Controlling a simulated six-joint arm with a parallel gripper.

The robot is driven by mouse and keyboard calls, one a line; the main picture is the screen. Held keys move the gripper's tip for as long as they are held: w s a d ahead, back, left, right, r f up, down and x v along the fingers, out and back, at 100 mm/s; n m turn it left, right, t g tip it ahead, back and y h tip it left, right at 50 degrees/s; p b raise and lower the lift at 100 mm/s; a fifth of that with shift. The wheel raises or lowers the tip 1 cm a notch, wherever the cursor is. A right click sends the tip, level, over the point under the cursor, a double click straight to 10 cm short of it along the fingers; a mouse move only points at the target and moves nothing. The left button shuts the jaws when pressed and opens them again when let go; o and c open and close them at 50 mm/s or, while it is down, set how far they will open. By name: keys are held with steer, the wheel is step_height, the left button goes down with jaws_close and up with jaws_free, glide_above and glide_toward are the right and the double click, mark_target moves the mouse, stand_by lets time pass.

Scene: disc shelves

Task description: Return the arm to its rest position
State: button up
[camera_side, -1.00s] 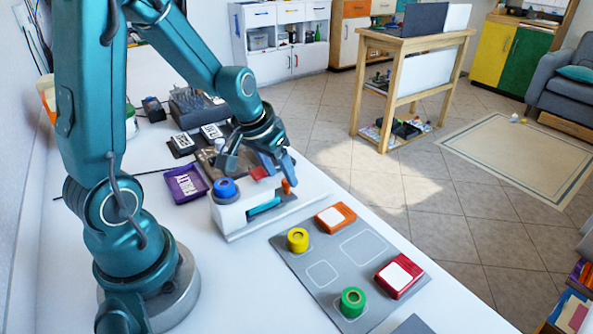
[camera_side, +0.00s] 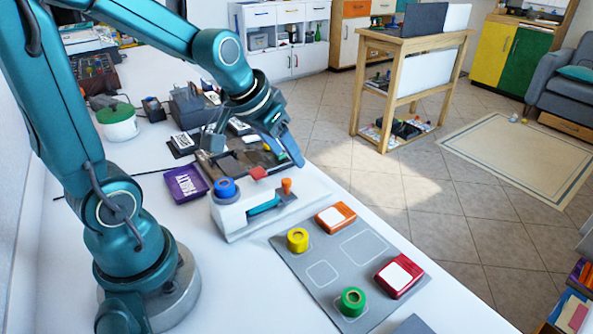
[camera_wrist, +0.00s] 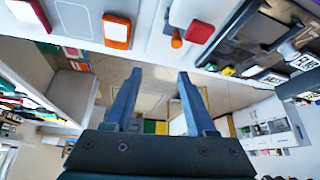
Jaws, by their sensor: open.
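My gripper (camera_side: 288,148) is open and empty in the side view, raised above and behind the white fixture (camera_side: 232,219) on the table. In the wrist view my gripper (camera_wrist: 157,75) shows two blue-grey fingers set apart with nothing between them. The orange knob also shows in the wrist view (camera_wrist: 177,41), clear of the fingers.
A purple box (camera_side: 185,184), a dark tray and a white tub (camera_side: 118,123) stand behind. Open floor lies right of the table.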

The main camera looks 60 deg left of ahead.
steer(key=s+d+r+m+h, duration=0.1)
steer(key=s+d+r+m, duration=0.1)
steer(key=s+d, duration=0.5)
steer(key=s+r, duration=0.1)
steer(key=s, duration=0.3)
steer(key=shift+s+d+r, duration=0.15)
steer(key=shift+d+r, duration=0.1)
steer(key=shift+r, duration=0.05)
steer(key=shift+c, duration=0.3)
stand_by(0.4)
